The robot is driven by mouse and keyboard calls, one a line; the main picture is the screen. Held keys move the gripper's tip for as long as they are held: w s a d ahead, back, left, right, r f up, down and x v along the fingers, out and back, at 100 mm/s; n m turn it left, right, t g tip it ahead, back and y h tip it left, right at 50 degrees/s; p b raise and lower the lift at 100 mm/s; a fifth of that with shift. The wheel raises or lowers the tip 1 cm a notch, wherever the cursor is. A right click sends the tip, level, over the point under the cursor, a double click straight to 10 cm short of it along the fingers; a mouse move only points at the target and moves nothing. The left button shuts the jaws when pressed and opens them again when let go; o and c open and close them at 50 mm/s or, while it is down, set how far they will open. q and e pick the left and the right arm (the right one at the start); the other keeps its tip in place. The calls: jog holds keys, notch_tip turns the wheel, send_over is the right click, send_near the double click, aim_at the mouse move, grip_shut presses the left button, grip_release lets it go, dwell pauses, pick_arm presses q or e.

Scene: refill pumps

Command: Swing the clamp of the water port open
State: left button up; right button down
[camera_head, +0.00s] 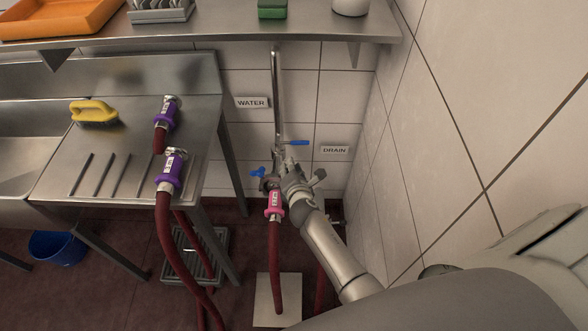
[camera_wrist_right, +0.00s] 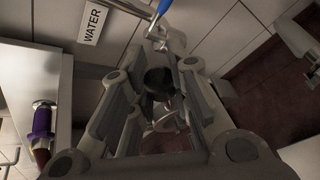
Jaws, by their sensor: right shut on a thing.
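The WATER label (camera_head: 252,102) is on the tiled wall, left of a vertical steel pipe (camera_head: 276,85) with blue valve levers. A dark red hose with a pink collar (camera_head: 273,205) hangs at the water port below the pipe. My right gripper (camera_head: 287,181) is at this port, just above the pink collar. In the right wrist view its fingers (camera_wrist_right: 160,88) close around a dark and metallic part, which seems to be the port's clamp (camera_wrist_right: 163,122). The fingers hide most of the clamp, so I cannot tell how far it is swung. My left gripper is not in view.
A DRAIN label (camera_head: 335,150) is on the wall to the right. Two hoses with purple collars (camera_head: 171,172) lie over the steel counter (camera_head: 100,190) at left, beside a yellow brush (camera_head: 94,112). A shelf (camera_head: 220,42) runs above. The tiled side wall is close at right.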

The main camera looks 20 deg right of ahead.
dwell(0.4)
jog(key=c, duration=1.3)
grip_release()
jog(key=shift+s+r, duration=0.1)
jog(key=v, duration=1.1)
jog(key=shift+s+a+r, duration=0.1)
jog(key=shift+s+a, duration=0.05)
jog(key=shift+s, duration=0.2)
